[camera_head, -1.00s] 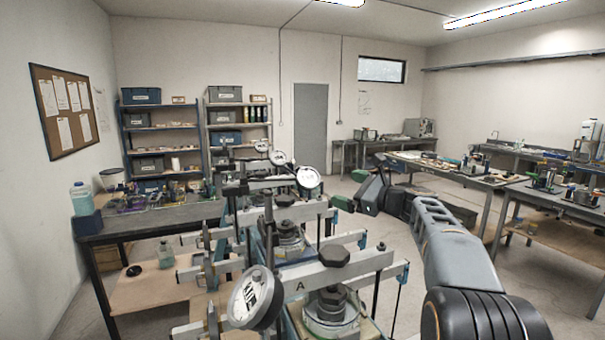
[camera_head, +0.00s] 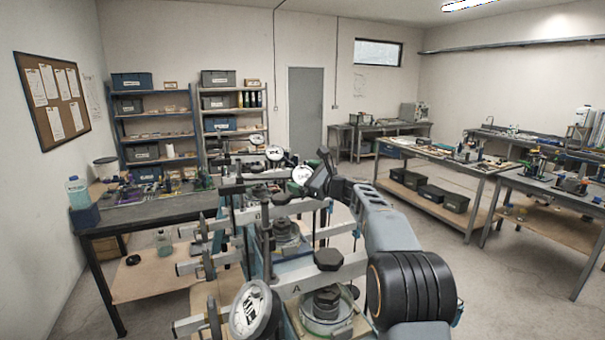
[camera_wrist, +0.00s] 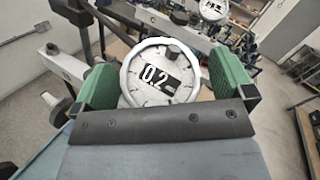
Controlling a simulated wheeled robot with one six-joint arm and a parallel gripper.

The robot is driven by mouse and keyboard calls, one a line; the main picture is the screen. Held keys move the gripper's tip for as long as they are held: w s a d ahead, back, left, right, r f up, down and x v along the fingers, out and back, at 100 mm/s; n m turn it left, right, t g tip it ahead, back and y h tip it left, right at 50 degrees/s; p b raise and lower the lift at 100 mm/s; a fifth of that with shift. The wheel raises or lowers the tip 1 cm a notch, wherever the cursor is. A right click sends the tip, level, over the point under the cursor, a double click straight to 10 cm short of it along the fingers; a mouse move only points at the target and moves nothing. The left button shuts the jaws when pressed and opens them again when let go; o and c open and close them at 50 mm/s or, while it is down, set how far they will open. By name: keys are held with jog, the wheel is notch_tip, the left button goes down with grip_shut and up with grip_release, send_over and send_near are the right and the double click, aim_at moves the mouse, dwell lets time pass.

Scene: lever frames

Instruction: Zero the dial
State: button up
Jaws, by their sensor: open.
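A round white dial with a silver rim (camera_wrist: 135,88) sits between my gripper's green fingers in the wrist view. Its dark display appears to read 0.2, with smaller blurred text after it. A dark knob (camera_wrist: 175,52) stands at its upper right. My gripper (camera_wrist: 160,85) is open, with a finger at each side of the dial; I cannot tell whether either touches. In the head view my gripper (camera_head: 316,180) is beside a white dial (camera_head: 301,176) on the lever frames, its fingers partly hidden. The nearest dial (camera_head: 250,310) is on the frame marked A, tilted, its reading unclear.
Several lever frames stand in a row, with the frame A beam (camera_head: 300,285) nearest. Another dial (camera_wrist: 213,9) shows at the top of the wrist view. A dark workbench (camera_head: 150,213) is on the left. Open floor (camera_head: 500,290) lies to the right.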

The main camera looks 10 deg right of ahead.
jog(key=shift+w+a, duration=0.15)
jog(key=shift+c, duration=0.4)
jog(key=c, duration=0.9)
jog(key=shift+o, duration=0.2)
jog(key=m+b, duration=0.1)
jog(key=m+t+h+b, duration=0.1)
jog(key=b, duration=0.1)
jog(key=shift+f+t+b, duration=0.3)
jog(key=shift+f, duration=0.1)
jog(key=m+t+h+b, duration=0.1)
jog(key=m+h+b, duration=0.1)
jog(key=m, duration=0.1)
jog(key=shift+r, duration=0.15)
jog(key=shift+r+m+t+h+b, duration=0.25)
jog(key=shift+m+t+h+b, duration=0.25)
jog(key=shift+m, duration=0.3)
